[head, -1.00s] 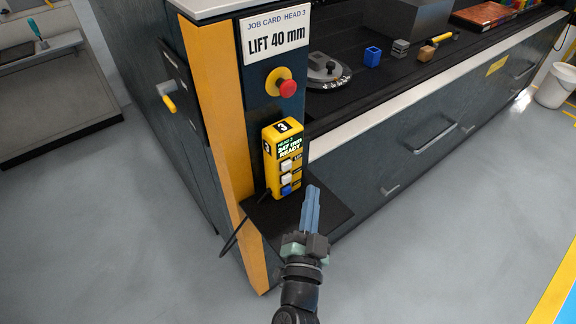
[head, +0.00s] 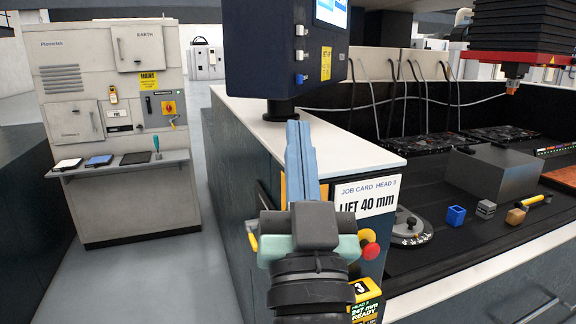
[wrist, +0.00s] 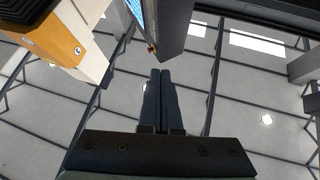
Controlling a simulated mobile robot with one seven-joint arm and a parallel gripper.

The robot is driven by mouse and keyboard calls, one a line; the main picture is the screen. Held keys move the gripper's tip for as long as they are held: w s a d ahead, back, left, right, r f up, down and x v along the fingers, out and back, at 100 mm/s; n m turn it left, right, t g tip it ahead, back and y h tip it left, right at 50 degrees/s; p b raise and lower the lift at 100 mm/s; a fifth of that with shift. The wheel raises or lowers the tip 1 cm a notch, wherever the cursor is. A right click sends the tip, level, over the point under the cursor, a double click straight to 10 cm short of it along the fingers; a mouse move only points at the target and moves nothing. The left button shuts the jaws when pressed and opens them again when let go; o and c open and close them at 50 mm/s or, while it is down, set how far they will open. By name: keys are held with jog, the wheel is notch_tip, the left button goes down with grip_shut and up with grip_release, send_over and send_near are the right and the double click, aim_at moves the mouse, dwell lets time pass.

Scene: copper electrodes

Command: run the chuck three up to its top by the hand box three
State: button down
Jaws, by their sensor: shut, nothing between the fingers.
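The yellow hand box three (head: 366,300) is at the bottom of the head view. Its "3" and a display with "247 mm READY" show; its lower part with the buttons is out of frame. A machine head (head: 509,68) with a dark bellows above it hangs at upper right, with a small copper-coloured tip under it. I cannot tell whether this is chuck three. My gripper (head: 298,128) is shut and empty, pointing up, in front of the cabinet and above the hand box's level. Its closed fingers (wrist: 161,75) show in the wrist view.
The job card (head: 366,197) reads "HEAD 3, LIFT 40 mm". A red stop button (head: 370,245) is below it. A dark monitor (head: 287,50) stands behind my fingers. A blue cup (head: 456,215) and small blocks lie on the bench. A grey cabinet (head: 115,120) stands left across open floor.

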jog(key=s+a+r+t+h, duration=0.1)
jog(key=s+r+t, duration=0.1)
jog(key=s+r, duration=0.8)
notch_tip(320, 180, up, 2)
jog(key=shift+s+r+n, duration=0.15)
jog(key=shift+s+n, duration=0.1)
jog(key=shift+n, duration=0.15)
jog(key=shift+a, duration=0.1)
